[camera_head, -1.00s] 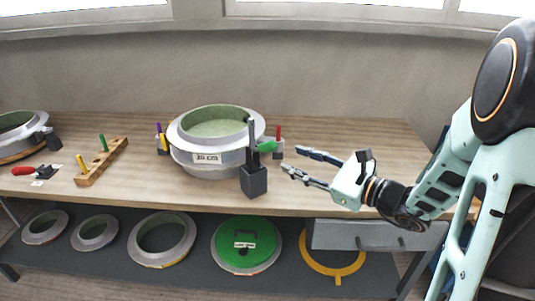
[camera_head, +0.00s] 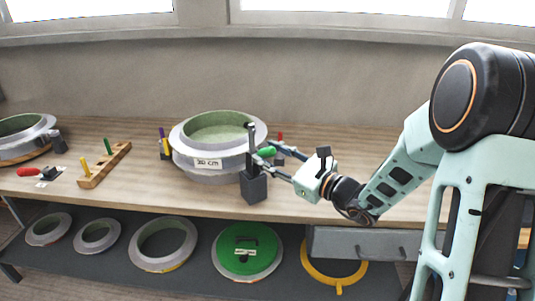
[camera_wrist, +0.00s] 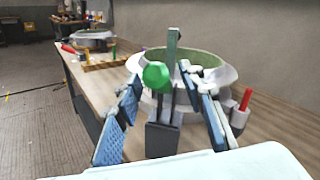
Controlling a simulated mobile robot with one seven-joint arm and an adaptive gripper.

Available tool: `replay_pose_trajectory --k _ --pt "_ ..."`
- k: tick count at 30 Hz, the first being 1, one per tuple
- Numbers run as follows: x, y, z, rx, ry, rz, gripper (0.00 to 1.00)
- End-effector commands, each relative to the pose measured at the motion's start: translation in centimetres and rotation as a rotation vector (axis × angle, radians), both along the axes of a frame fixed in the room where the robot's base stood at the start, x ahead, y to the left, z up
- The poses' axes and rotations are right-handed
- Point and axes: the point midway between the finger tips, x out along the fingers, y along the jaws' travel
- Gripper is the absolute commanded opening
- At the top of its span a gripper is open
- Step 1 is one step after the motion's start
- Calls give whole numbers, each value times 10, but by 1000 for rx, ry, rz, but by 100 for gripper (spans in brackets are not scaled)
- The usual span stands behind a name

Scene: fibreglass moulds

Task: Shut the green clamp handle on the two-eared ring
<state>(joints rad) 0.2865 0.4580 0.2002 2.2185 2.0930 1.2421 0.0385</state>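The grey mould ring (camera_head: 183,150) with a green inside and a white size label stands on the wooden bench. At its front right is a clamp on a dark grey block (camera_head: 254,188), with an upright dark lever and a green handle (camera_head: 267,152) pointing out to the right. The green handle (camera_wrist: 156,75) shows end-on in the wrist view. My gripper (camera_head: 264,151) is open, and in the wrist view its two blue-padded fingers (camera_wrist: 160,82) stand on either side of the handle. I cannot tell whether they touch it.
A red-handled post (camera_head: 280,138) is behind my gripper, and purple and yellow handles (camera_head: 163,141) are at the ring's left. A wooden rack (camera_head: 104,164) with pegs, a red-handled clamp (camera_head: 33,172) and another ring (camera_head: 22,143) lie left. Bench right of the ring is largely clear.

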Motion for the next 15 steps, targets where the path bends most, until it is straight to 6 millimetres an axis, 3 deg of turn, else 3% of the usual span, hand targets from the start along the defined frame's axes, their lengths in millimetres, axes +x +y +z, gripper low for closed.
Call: replay_pose_trajectory --k 11,15 --pt "5 7 0 0 0 1 37" --pt "5 6 0 0 0 1 23"
